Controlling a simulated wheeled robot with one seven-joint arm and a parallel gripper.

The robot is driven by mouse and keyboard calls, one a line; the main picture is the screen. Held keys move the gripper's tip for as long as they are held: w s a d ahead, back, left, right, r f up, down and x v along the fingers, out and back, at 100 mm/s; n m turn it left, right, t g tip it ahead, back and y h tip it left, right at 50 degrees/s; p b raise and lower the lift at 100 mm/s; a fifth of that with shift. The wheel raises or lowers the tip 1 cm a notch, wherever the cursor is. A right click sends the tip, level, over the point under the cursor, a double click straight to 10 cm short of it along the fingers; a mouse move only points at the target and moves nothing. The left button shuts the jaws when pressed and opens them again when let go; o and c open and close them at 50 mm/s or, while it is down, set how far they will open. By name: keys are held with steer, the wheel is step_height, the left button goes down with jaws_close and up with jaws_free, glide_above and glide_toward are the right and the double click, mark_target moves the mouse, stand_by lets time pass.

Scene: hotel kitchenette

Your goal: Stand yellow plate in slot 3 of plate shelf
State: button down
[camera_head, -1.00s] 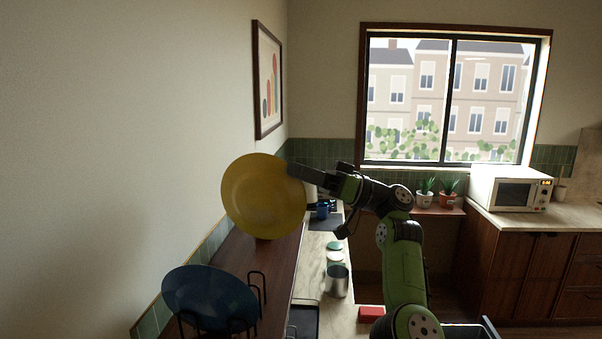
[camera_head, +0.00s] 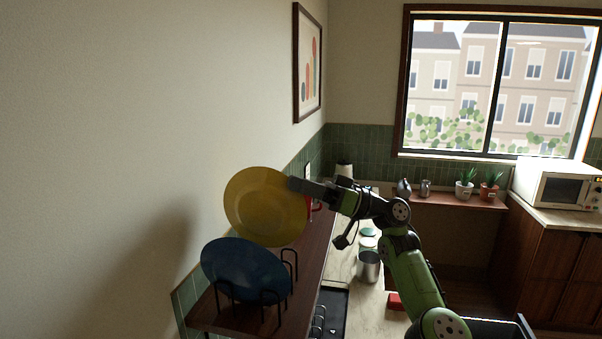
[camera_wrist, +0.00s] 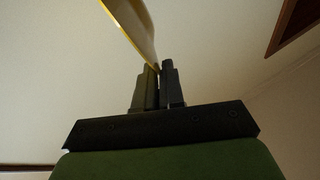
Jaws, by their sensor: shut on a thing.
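The yellow plate (camera_head: 262,208) is held upright, its face toward the head camera, above the wooden shelf board. My gripper (camera_head: 296,186) is shut on its upper right rim. In the wrist view my gripper's fingers (camera_wrist: 159,80) pinch the edge of the yellow plate (camera_wrist: 130,22). The plate shelf (camera_head: 312,262) is a dark wooden board with black wire dividers (camera_head: 290,262). A blue plate (camera_head: 240,268) stands tilted in the nearer dividers and overlaps the yellow plate's lower edge in view. The slots behind the blue plate are partly hidden, and I cannot tell which is slot 3.
The wall is close on the left of the shelf. A metal canister (camera_head: 368,267) and a red block (camera_head: 394,302) are on the counter below right. A framed picture (camera_head: 308,65) hangs on the wall behind. A microwave (camera_head: 556,184) stands far right.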

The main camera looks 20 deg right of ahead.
step_height(320, 180, down, 8)
steer(key=b, duration=0.6)
steer(key=shift+f, duration=0.2)
steer(key=shift+f, duration=0.35)
steer(key=c, duration=1.2)
jaws_free()
steer(key=shift+o, duration=0.2)
